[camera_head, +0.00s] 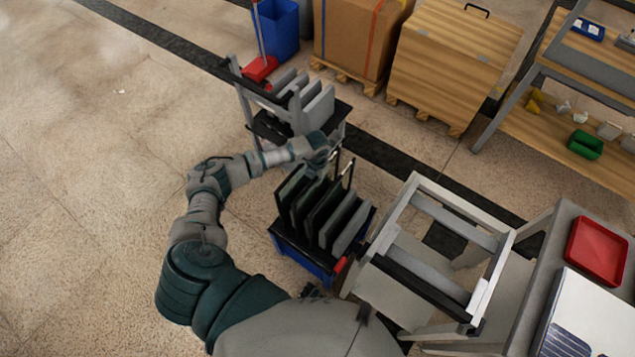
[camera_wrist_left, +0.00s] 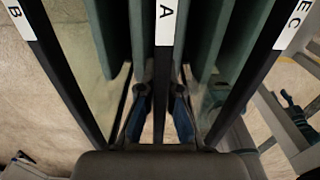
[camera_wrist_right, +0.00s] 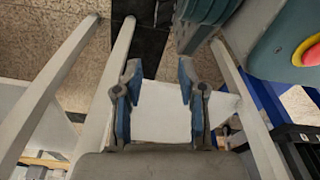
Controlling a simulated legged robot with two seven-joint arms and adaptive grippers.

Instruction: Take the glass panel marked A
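The panel marked A (camera_wrist_left: 165,60) stands upright at the middle of the left wrist view, its dark edge towards the camera and a white label on it. My left gripper (camera_wrist_left: 161,95) is open, one finger on each side of that edge, with gaps showing. A panel marked B (camera_wrist_left: 50,60) is at left and one marked C (camera_wrist_left: 270,65) at right. In the head view my left gripper (camera_head: 320,152) is over the far end of a blue cart (camera_head: 300,258) of upright panels; no labels are readable there. My right gripper (camera_wrist_right: 158,75) is open and empty.
A pale frame stand (camera_head: 405,205) is right of the cart. Another rack (camera_head: 262,125) with grey slabs stands behind it. A bench with a red tray (camera_head: 597,250) is at the right. Wooden crates (camera_head: 450,60) stand at the back. The floor at left is clear.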

